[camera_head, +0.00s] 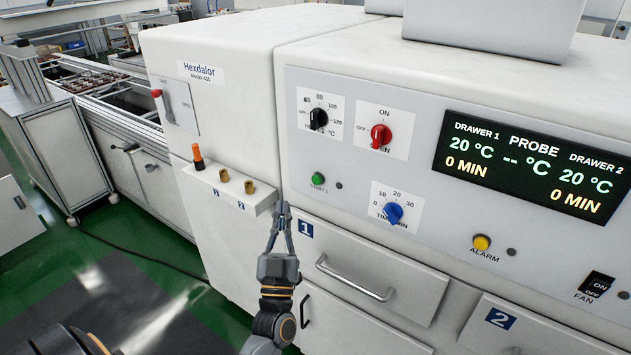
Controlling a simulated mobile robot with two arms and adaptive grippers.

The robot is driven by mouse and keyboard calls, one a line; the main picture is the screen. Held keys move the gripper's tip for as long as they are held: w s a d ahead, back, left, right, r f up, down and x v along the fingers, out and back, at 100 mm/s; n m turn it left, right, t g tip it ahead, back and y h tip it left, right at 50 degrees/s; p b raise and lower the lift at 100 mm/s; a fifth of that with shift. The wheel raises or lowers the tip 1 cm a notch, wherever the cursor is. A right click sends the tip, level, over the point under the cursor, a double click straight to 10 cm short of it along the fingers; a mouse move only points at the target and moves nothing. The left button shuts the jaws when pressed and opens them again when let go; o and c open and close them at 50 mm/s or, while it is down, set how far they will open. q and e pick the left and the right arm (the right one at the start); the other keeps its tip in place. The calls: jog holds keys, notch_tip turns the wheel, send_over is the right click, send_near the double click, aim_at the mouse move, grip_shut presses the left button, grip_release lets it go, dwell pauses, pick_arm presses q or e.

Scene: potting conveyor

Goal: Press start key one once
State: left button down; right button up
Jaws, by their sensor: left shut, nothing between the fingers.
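Start key one is a green round button (318,179) on the front panel of the white Hexdalor machine, with a small START 1 label below it. A small dark round spot sits just right of it. My left gripper (283,208) points up in front of the machine, its fingers shut and empty. Its fingertips are below and left of the green key in the picture, apart from it, beside the corner of the small white ledge. The key is fully visible. My right gripper is not in view.
A white ledge (215,191) with an orange-topped probe (198,157) and brass sockets juts out left of the gripper. A red knob (381,136), black knob (319,118) and blue knob (393,213) surround the key. Drawer 1's handle (354,280) protrudes below. The display (533,165) is lit.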

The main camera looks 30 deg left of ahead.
aim_at(317, 180)
pick_arm(q)
jog(key=w+b, duration=0.3)
jog(key=w, duration=0.6)
jog(key=shift+d, duration=0.2)
dwell(1.4)
jog(key=shift+w, duration=0.35)
jog(key=shift+w+b, duration=0.35)
jog(key=shift+w, duration=0.05)
dwell(0.6)
dwell(0.3)
jog(key=shift+s+p, duration=0.5)
jog(key=shift+s, duration=0.35)
